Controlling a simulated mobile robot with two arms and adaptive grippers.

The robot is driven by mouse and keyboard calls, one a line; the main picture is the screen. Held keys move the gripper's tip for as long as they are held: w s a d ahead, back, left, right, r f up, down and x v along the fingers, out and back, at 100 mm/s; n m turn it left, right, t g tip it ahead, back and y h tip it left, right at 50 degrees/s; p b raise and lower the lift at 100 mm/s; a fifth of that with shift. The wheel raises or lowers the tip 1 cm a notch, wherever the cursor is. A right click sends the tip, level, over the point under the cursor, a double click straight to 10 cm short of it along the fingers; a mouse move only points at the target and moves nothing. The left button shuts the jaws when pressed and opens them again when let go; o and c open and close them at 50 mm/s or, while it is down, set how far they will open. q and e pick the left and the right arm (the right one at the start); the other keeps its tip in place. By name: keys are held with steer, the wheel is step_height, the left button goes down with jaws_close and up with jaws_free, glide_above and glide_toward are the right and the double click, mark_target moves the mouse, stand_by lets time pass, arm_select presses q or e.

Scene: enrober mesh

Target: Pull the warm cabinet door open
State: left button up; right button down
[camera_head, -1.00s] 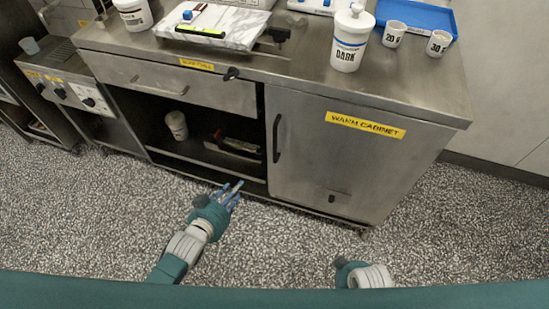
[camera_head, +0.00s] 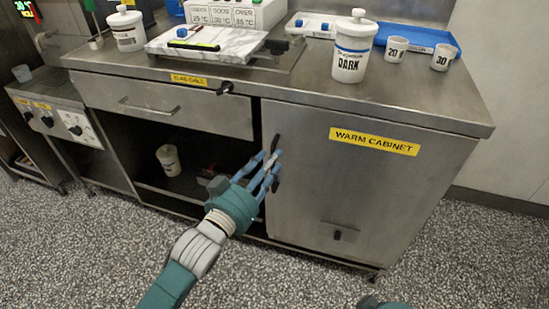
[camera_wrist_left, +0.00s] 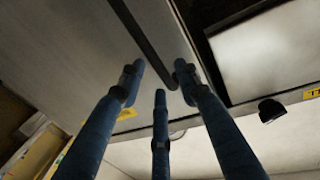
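Only a small part of my right gripper (camera_head: 371,302) shows at the bottom edge.
Left of the door is an open bay with a white tub (camera_head: 168,159) inside, under a drawer (camera_head: 165,104). The countertop holds a DARK jar (camera_head: 350,62), cups (camera_head: 396,49) and a blue tray (camera_head: 430,36). The speckled floor (camera_head: 450,245) before the door is clear.

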arm_select(q)
steer(key=shift+x, duration=1.5)
steer(key=shift+c, duration=0.5)
jaws_close()
steer(key=shift+s, duration=0.15)
